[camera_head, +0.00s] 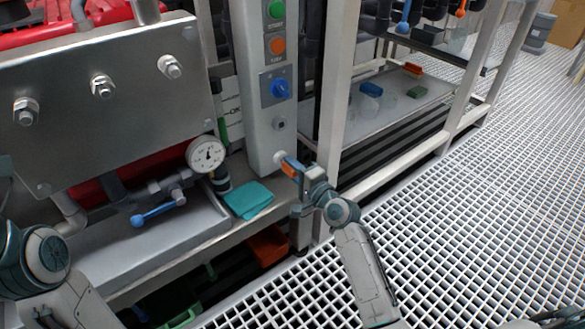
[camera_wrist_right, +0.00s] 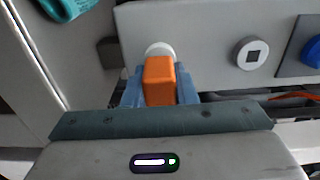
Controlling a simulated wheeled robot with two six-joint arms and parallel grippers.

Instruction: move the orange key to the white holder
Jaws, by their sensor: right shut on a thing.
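The orange key (camera_wrist_right: 159,82) sits between the two blue fingers of my right gripper (camera_wrist_right: 160,92), which is shut on it. In the head view, my right gripper (camera_head: 291,168) is at the lower part of the pale grey control column, with the orange key (camera_head: 288,170) showing between its fingers. The white holder (camera_wrist_right: 159,48) is a round piece on the column face, directly behind the key. It also shows in the head view (camera_head: 279,157). The key hides part of the holder, so I cannot tell whether it is seated. My left gripper is out of view.
Above the holder are a grey square-socketed fitting (camera_head: 279,123), a blue knob (camera_head: 280,88), an orange button (camera_head: 278,45) and a green button (camera_head: 277,9). A teal cloth (camera_head: 249,200) and pressure gauge (camera_head: 206,154) are left. A white frame post (camera_head: 335,100) stands close right.

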